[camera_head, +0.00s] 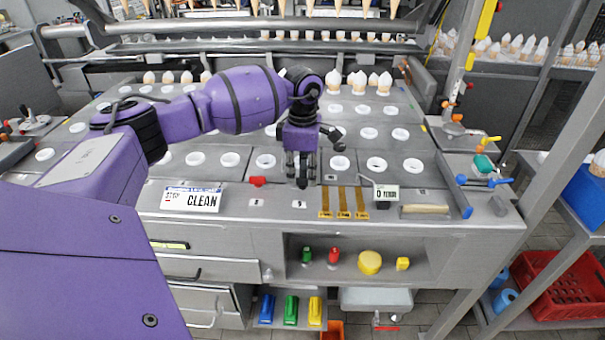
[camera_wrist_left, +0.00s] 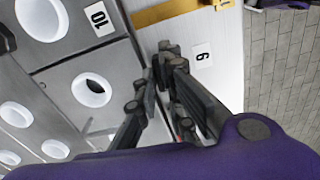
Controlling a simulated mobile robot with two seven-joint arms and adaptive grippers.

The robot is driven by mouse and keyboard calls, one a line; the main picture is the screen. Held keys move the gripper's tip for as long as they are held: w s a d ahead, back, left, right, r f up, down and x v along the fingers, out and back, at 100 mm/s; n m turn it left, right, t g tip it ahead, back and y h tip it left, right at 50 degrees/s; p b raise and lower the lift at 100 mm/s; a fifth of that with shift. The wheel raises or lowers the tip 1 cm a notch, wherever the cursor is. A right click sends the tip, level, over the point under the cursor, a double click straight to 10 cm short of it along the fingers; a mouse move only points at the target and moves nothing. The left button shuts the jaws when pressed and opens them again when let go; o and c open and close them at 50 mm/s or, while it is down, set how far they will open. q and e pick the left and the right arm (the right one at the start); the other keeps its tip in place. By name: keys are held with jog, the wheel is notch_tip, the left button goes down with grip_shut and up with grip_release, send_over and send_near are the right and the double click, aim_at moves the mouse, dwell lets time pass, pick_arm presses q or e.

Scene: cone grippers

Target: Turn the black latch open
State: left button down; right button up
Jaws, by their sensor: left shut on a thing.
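My left gripper (camera_head: 301,174) points down at the front edge of the grey worktop, between the red latch (camera_head: 257,181) and the brown straps. Its fingers (camera_wrist_left: 168,75) are close together in the left wrist view, beside the label 9 (camera_wrist_left: 203,55). They are shut on the black latch, which the dark fingers hide almost entirely, so I cannot tell its angle. My right gripper is not in view.
The grey worktop (camera_head: 235,190) has rows of white ring holes. A CLEAN sign (camera_head: 191,199) stands to the left. Below is a shelf with a yellow knob (camera_head: 370,262).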

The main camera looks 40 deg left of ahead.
aim_at(302, 179)
pick_arm(q)
jog(key=c, duration=1.9)
grip_release()
jog(key=shift+o, duration=0.2)
jog(key=shift+r, duration=0.1)
notch_tip(302, 179, up, 12)
jog(key=shift+f, duration=0.2)
